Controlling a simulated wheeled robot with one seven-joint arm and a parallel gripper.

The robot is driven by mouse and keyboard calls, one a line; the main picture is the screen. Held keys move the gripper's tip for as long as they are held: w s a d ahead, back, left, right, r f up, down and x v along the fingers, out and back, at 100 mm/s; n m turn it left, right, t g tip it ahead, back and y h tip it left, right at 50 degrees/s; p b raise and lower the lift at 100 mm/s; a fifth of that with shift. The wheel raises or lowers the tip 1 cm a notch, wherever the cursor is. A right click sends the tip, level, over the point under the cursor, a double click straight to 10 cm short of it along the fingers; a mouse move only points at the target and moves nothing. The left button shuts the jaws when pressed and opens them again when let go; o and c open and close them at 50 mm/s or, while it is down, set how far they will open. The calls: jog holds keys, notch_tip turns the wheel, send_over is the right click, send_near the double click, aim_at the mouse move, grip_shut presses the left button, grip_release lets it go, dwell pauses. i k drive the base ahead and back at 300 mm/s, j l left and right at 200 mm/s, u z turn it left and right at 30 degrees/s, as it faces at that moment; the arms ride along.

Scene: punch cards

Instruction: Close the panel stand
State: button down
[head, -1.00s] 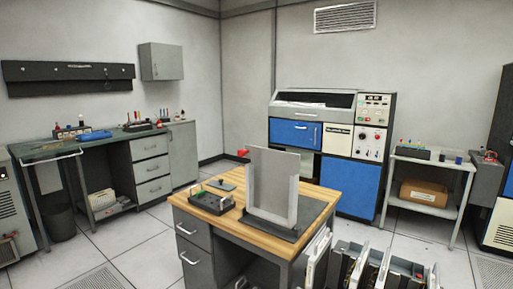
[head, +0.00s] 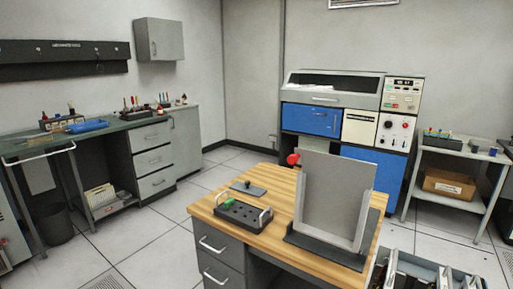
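The panel stand is on the right part of a wooden-topped desk in the head view. It has a dark flat base (head: 320,252) and a grey upright panel (head: 333,195) held in a lighter frame. The panel stands up from the base, leaning slightly.
The desk (head: 255,225) also holds a black tray with handles (head: 243,214) and a small dark plate (head: 248,189). A red round object (head: 293,159) shows behind the desk. Open floor (head: 130,225) lies to the left.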

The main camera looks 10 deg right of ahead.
aim_at(333, 193)
jog(key=i+u, duration=0.3)
jog(key=i, duration=0.15)
jog(key=i+l+u, duration=0.1)
jog(key=i+u, duration=0.2)
jog(key=i, duration=0.15)
jog(key=i+z, duration=0.15)
jog(key=z, duration=0.25)
